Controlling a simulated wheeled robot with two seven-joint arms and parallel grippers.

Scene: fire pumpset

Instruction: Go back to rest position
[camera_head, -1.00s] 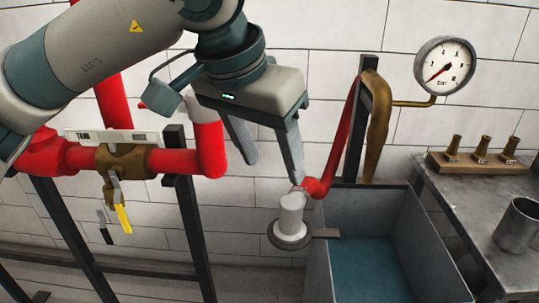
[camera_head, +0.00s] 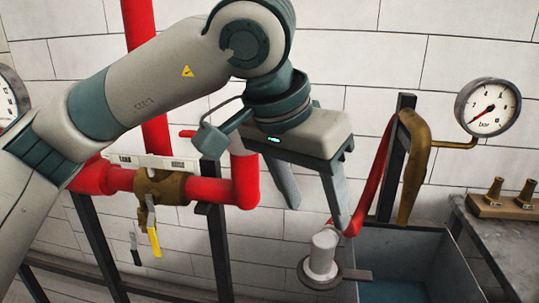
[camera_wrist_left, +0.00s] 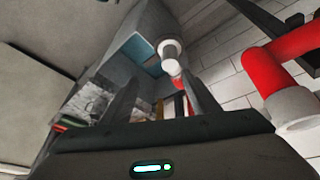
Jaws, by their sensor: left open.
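My left gripper (camera_head: 312,205) is open in the head view, with its two fingers apart and nothing between them. It hangs in front of the wall, to the right of the red pipe's bend and above a white cylindrical fitting (camera_head: 323,252) on a round flange. In the left wrist view my left gripper (camera_wrist_left: 158,95) shows its two fingers spread, and the white fitting (camera_wrist_left: 170,55) appears beyond them. My right gripper is in neither view.
A red pipe (camera_head: 215,190) with a brass valve (camera_head: 160,188) and yellow handle (camera_head: 154,243) runs at left. A pressure gauge (camera_head: 488,107) is at right, above a metal table (camera_head: 490,235) with a wooden nozzle rack (camera_head: 500,207). A grey tank (camera_head: 405,255) stands below.

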